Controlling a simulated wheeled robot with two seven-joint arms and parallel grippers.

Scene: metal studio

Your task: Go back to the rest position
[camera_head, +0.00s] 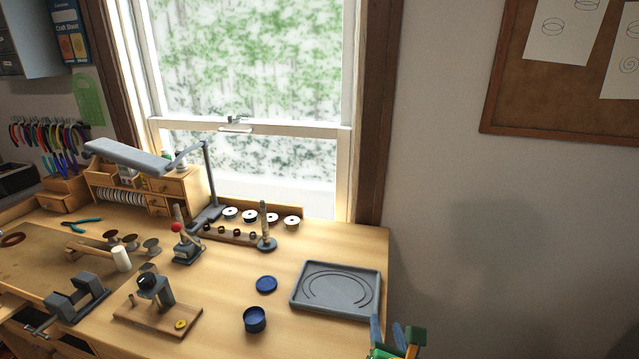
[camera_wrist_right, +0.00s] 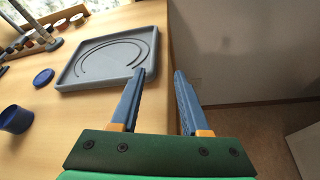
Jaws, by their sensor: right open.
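My right gripper (camera_head: 389,335) shows at the bottom of the head view, just off the right front edge of the bench near the grey tray. In the right wrist view its two blue fingers (camera_wrist_right: 158,80) are apart with nothing between them. One finger overlaps the tray's corner in that picture; I cannot tell whether it touches. My left gripper is not in view.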

